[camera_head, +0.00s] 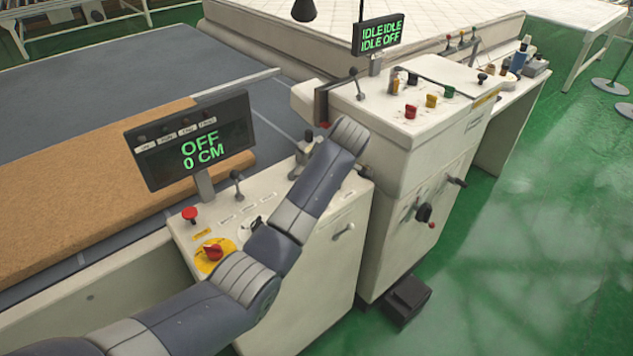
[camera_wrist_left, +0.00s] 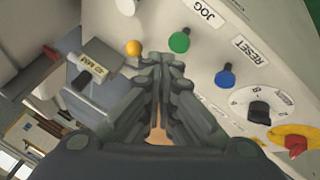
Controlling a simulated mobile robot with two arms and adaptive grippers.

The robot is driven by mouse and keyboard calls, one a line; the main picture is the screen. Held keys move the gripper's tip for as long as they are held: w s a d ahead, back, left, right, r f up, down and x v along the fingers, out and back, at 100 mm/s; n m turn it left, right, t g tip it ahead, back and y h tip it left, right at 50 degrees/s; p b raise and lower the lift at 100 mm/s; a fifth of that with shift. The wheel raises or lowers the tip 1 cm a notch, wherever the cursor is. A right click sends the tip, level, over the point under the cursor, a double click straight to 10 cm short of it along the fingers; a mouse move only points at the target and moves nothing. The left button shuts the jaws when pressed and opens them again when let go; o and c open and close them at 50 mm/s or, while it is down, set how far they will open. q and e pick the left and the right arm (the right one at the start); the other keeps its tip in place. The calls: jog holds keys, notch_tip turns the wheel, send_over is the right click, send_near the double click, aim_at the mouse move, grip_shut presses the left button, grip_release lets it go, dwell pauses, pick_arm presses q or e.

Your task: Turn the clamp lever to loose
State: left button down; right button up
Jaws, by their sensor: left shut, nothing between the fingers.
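My left gripper (camera_wrist_left: 160,66) is shut and empty in the left wrist view, above a pale control panel (camera_wrist_left: 250,65). A yellow ball knob (camera_wrist_left: 133,47) and a green button (camera_wrist_left: 179,42) lie just beyond its fingertips. A block with an "MM" label (camera_wrist_left: 91,66) stands left of the fingers. In the head view my left arm reaches over the low console (camera_head: 310,263), and its wrist hides the gripper. I cannot tell which lever is the clamp lever. An upright lever (camera_head: 237,182) stands on the low console, and a black lever (camera_head: 357,84) on the taller cabinet.
A display (camera_head: 190,140) reads OFF, 0 CM. A red mushroom button (camera_head: 190,215) and a red knob on yellow (camera_head: 213,253) sit on the low console. The taller cabinet (camera_head: 425,165) blocks the right side. Green floor (camera_head: 540,250) is open beyond it.

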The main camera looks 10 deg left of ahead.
pick_arm(q)
jog(key=b+v, duration=0.1)
jog(key=v, duration=0.5)
jog(key=shift+d, duration=0.3)
pick_arm(e)
jog(key=shift+s+a+f, duration=0.1)
jog(key=shift+a+f, duration=0.4)
jog(key=shift+f, duration=0.25)
pick_arm(q)
jog(key=shift+w, duration=0.15)
